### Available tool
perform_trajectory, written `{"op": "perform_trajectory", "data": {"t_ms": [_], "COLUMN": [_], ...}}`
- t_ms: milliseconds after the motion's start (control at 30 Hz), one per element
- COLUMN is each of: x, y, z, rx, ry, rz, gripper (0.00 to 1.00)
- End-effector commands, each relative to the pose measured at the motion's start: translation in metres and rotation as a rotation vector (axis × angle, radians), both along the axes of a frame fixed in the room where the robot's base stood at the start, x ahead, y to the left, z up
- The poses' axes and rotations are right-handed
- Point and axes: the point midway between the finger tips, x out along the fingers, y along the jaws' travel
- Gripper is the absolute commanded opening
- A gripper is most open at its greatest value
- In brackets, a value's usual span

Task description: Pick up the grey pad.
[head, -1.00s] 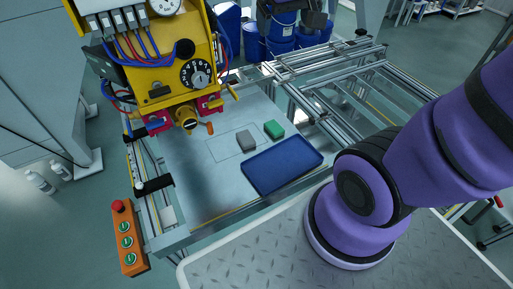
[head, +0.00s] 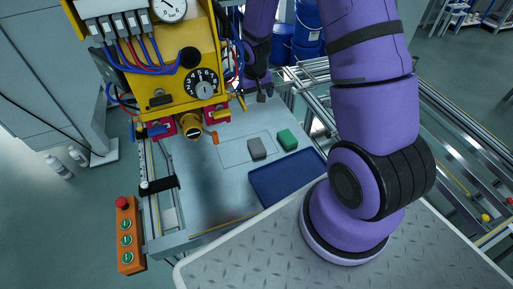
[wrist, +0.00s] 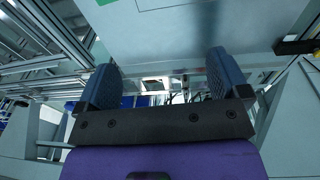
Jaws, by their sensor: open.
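The grey pad (head: 256,149) lies flat on the metal plate of the fixture, inside a thin marked outline. A green pad (head: 287,139) lies just to its right. My gripper (head: 262,96) is beyond and above the pads in the head view, apart from them, partly against the fixture's back edge. In the wrist view my gripper (wrist: 162,72) shows two blue fingers spread wide with nothing between them. A sliver of green (wrist: 105,2) shows at the wrist view's top edge; I cannot clearly make out the grey pad there.
A blue tray (head: 285,183) sits in front of the pads. A yellow panel box (head: 180,70) with dial, knobs and cables stands close at the left. Aluminium rails (head: 440,140) run along the right. An orange button box (head: 127,240) is at the front left.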

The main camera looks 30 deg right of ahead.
Motion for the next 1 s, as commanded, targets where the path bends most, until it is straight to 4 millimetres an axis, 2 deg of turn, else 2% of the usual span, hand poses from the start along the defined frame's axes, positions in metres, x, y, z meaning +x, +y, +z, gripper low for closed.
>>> {"op": "perform_trajectory", "data": {"t_ms": [33,100,300,400,567,800,1000], "x": [-0.002,-0.004,-0.012,-0.017,-0.019,-0.019,-0.019], "y": [-0.001,-0.002,-0.001,-0.001,0.0,0.001,0.001], "z": [-0.024,-0.052,-0.112,-0.13,-0.145,-0.177,-0.194], "rx": [0.011,0.026,0.062,0.073,0.081,0.081,0.08], "ry": [0.021,0.038,0.072,0.082,0.087,0.088,0.087], "rz": [-0.006,-0.013,-0.03,-0.035,-0.039,-0.038,-0.039], "gripper": [0.94,0.94,0.94,0.94,0.94,0.94,0.94]}}
